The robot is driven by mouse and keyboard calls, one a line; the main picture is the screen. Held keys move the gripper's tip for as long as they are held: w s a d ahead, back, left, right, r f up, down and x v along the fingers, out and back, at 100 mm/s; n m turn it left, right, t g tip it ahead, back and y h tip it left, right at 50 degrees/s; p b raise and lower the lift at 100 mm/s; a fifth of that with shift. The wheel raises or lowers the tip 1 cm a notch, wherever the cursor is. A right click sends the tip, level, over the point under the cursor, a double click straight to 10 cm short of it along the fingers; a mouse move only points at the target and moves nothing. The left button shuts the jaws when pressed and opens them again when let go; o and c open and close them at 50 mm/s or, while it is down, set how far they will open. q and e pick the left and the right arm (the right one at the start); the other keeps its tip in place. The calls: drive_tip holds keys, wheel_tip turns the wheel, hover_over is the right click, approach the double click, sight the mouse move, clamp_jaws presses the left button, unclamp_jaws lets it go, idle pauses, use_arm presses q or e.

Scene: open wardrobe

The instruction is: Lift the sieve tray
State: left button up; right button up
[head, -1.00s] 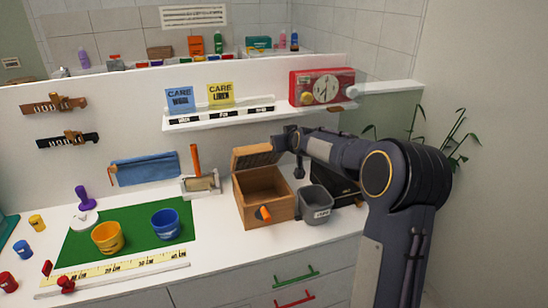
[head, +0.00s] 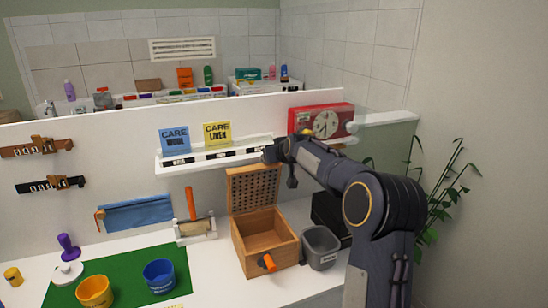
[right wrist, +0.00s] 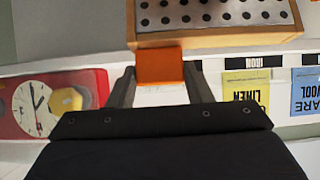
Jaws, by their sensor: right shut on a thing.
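The sieve tray (head: 253,188), a perforated panel in a wooden frame, stands steeply upright at the back of the open wooden box (head: 265,258). I cannot tell whether its lower edge touches the box. My right gripper (head: 278,155) is at the tray's upper right edge. In the right wrist view, the fingers (right wrist: 160,88) are shut on an orange tab (right wrist: 160,68) on the edge of the tray's wooden frame (right wrist: 215,38). The fingertips are hard to make out in the head view. My left gripper is out of view.
A grey bin (head: 320,248) stands right of the box, with a dark case (head: 328,215) behind it. A white shelf (head: 205,163) with care cards and a red clock unit (head: 320,120) is close above. A roller stand (head: 195,228) is at left.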

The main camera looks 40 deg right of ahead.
drive_tip(key=shift+r, duration=0.4)
drive_tip(key=o, duration=1.4)
drive_tip(key=shift+f, duration=0.2)
drive_tip(key=b+v, duration=0.2)
drive_tip(key=v, duration=0.6)
